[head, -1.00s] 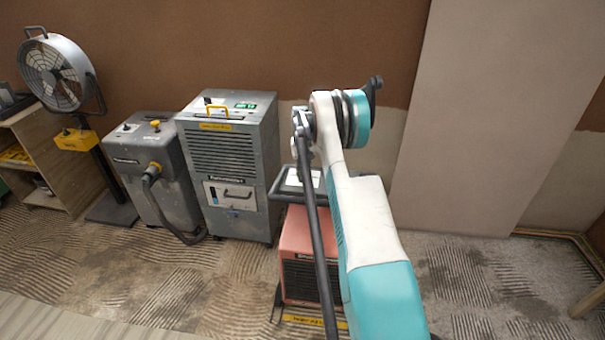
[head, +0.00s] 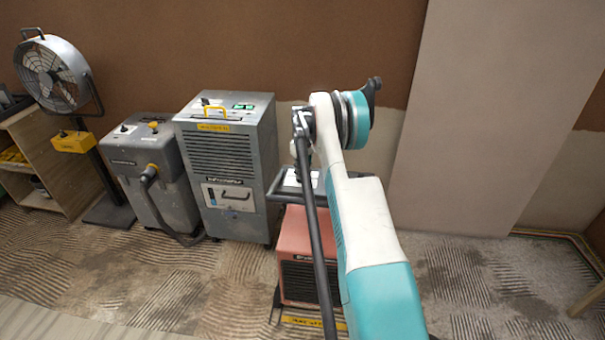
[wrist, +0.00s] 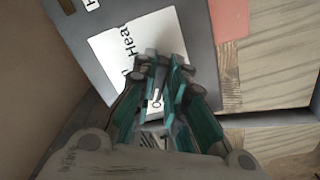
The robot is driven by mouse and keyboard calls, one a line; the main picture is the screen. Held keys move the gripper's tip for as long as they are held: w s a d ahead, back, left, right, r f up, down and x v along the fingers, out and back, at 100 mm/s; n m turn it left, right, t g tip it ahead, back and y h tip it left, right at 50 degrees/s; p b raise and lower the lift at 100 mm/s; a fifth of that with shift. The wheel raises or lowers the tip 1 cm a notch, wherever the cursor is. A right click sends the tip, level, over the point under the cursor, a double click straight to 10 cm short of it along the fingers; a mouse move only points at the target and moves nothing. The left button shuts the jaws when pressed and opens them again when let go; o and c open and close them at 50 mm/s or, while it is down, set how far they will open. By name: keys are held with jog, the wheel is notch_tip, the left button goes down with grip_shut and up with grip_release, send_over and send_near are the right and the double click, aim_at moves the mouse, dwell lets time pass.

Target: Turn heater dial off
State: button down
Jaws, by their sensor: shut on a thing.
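The heater (head: 296,238) is a salmon-red box with a dark front grille, standing on the floor behind my arm in the head view. Its grey top panel (wrist: 90,58) carries a white label (wrist: 110,50) with partly readable "Hea" lettering in the wrist view. My gripper (wrist: 158,66) is over that label, its teal and grey fingers drawn together on the heater dial. The dial is almost wholly hidden between the fingertips, so its pointer setting cannot be read. Part of an "O" mark shows between the fingers. In the head view the fingertips are hard to make out.
A tall grey dehumidifier-like unit (head: 228,160) stands just left of the heater, with a lower grey machine (head: 150,185) and hose beyond it. A fan (head: 55,75) and a wooden shelf (head: 50,165) are at far left.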

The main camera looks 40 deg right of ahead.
jog(key=shift+n, duration=0.3)
dwell(0.4)
jog(key=c, duration=1.6)
grip_release()
notch_tip(320, 180, up, 12)
